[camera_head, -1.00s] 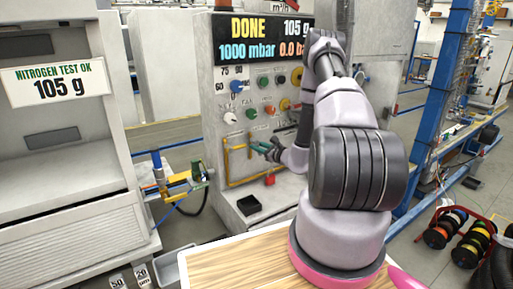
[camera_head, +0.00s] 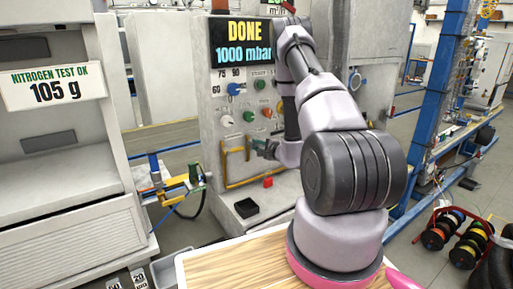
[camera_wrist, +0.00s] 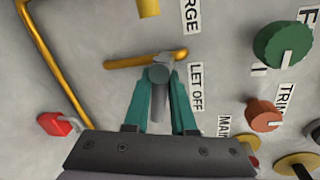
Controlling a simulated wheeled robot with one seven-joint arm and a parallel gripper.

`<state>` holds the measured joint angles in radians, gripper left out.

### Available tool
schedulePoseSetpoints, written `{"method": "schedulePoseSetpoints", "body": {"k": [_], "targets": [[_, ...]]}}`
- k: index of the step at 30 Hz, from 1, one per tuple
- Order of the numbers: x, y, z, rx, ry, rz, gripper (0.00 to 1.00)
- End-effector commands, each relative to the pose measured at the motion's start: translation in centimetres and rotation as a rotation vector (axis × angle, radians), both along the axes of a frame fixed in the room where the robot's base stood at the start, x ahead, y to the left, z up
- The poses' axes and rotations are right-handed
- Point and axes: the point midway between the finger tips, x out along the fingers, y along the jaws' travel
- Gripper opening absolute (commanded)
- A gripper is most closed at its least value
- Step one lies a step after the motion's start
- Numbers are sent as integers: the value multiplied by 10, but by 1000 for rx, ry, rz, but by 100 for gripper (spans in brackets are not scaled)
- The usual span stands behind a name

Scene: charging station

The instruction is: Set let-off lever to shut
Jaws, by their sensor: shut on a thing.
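In the wrist view the let-off lever (camera_wrist: 158,74) is a grey round-ended piece in front of a short yellow pipe (camera_wrist: 122,63). The label LET OFF (camera_wrist: 196,87) is just right of it. My gripper (camera_wrist: 160,82) has its two teal fingers closed on either side of the lever. The fingers hide part of it. In the head view my gripper (camera_head: 262,148) is at the front of the grey panel (camera_head: 215,105), beside the yellow piping (camera_head: 225,165). The lever is too small there to make out its setting.
Green (camera_wrist: 283,45) and orange (camera_wrist: 263,115) knobs sit right of the lever. A red block (camera_wrist: 54,124) sits lower left on the pipe. A display (camera_head: 240,42) reading DONE tops the panel. A black tray (camera_head: 246,208) lies below. A wooden tabletop (camera_head: 225,268) is in front.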

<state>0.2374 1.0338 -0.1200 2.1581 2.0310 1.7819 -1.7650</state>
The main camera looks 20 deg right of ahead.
Motion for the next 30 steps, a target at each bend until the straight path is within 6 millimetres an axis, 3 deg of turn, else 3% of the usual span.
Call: {"method": "schedulePoseSetpoints", "body": {"k": [1, 12, 30], "targets": [[3, 9, 5, -28, -17, 17, 0], [3, 9, 7, -235, -57, 17, 0], [2, 8, 6, -297, -64, 17, 0]]}}
